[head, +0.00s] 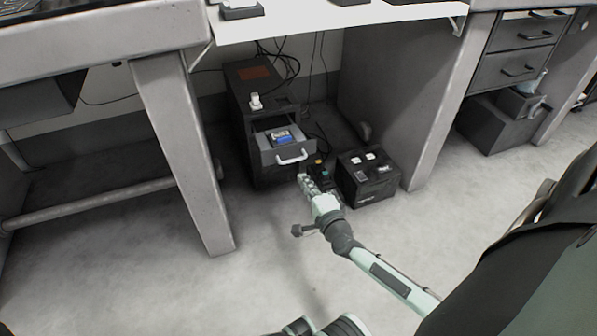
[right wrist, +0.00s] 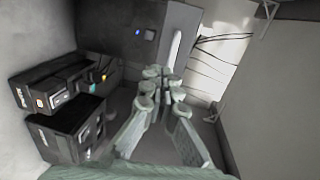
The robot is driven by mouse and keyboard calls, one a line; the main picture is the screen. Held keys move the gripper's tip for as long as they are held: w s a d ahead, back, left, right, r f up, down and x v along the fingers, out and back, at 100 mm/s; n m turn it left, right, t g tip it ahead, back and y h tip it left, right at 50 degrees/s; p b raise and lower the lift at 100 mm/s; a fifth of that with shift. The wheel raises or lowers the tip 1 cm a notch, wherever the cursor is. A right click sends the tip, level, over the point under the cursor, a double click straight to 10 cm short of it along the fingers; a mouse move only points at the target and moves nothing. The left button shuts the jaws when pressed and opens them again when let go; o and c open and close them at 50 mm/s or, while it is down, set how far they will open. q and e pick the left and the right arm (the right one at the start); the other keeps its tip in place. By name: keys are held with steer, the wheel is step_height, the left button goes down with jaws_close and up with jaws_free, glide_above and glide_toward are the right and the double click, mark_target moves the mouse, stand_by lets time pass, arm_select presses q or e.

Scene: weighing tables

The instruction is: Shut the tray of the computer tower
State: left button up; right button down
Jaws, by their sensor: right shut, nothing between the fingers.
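The dark computer tower (head: 238,105) stands on the floor under the white shelf. Its grey tray (head: 268,154) is pulled out at the front, with a blue item (head: 281,138) lying in it. A pale curved handle (head: 292,157) is on the tray's front. My right gripper (head: 304,181) is shut and empty, just in front of and below the handle; I cannot tell whether it touches the tray. In the right wrist view its closed fingers (right wrist: 162,76) point toward a dark face with a small blue light and a pale upright bar.
A black box (head: 367,183) with white labels stands close to the right of my gripper, with a smaller dark device (head: 318,172) between. Table legs (head: 185,150) flank the space. Cables hang behind the tower. The floor in front is clear.

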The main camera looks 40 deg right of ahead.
steer(key=shift+w+d+r, duration=0.1)
steer(key=shift+w+d, duration=0.05)
steer(key=shift+w, duration=0.6)
steer(key=shift+w+d+r, duration=0.15)
steer(key=shift+w+d, duration=0.05)
steer(key=shift+w, duration=0.55)
steer(key=shift+w+d+r, duration=0.1)
steer(key=shift+w+d, duration=0.05)
steer(key=shift+w, duration=0.6)
steer(key=shift+w, duration=0.1)
